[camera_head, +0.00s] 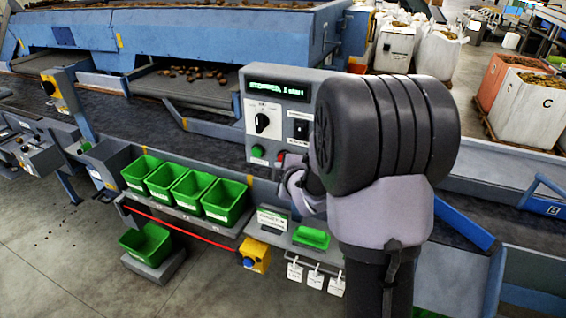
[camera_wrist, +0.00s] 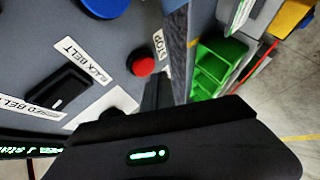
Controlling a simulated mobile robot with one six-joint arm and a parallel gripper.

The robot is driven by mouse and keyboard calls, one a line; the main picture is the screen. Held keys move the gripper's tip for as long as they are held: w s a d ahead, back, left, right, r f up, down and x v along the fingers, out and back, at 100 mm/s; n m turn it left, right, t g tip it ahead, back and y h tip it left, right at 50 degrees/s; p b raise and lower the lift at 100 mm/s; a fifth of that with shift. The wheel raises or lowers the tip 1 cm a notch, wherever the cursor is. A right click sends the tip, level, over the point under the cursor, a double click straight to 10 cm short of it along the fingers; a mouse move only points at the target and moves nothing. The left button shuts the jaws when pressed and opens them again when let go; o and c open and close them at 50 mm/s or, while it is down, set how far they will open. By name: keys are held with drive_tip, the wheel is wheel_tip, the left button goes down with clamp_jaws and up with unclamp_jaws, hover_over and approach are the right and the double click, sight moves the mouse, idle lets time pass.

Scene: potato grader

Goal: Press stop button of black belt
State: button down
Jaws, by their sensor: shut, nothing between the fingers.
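The control panel (camera_head: 262,88) stands in the middle of the head view, with a lit green display (camera_head: 278,90) reading "STOPPED" and more text. It carries a black rotary knob (camera_head: 262,123), a green button (camera_head: 257,151) and a red button (camera_head: 281,155). In the wrist view the red stop button (camera_wrist: 143,66) sits beside a "STOP" label (camera_wrist: 158,45), near a "BLACK BELT" label (camera_wrist: 87,62), partly cut off. My gripper (camera_wrist: 152,95) is shut and empty, close to the red button; contact is not visible. My arm hides most of it in the head view.
A yellow box (camera_head: 255,255) with a blue button hangs lower. The dark belt (camera_head: 190,132) runs behind.

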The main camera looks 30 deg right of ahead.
drive_tip(key=s+a+b, duration=0.1)
drive_tip(key=a, duration=0.1)
drive_tip(key=s+a+b, duration=0.2)
idle(0.5)
drive_tip(key=shift+s+r, duration=0.1)
drive_tip(key=s+a+m+g+y+b, duration=0.2)
drive_tip(key=s+a+m, duration=0.6)
drive_tip(key=s, duration=0.6)
drive_tip(key=s+a+m+g+y+b, duration=0.2)
drive_tip(key=s+a+m+g, duration=0.3)
drive_tip(key=s+a+m, duration=0.3)
drive_tip(key=s+a, duration=0.3)
drive_tip(key=s, duration=0.4)
drive_tip(key=shift+y+b, duration=0.4)
drive_tip(key=shift+r, duration=0.1)
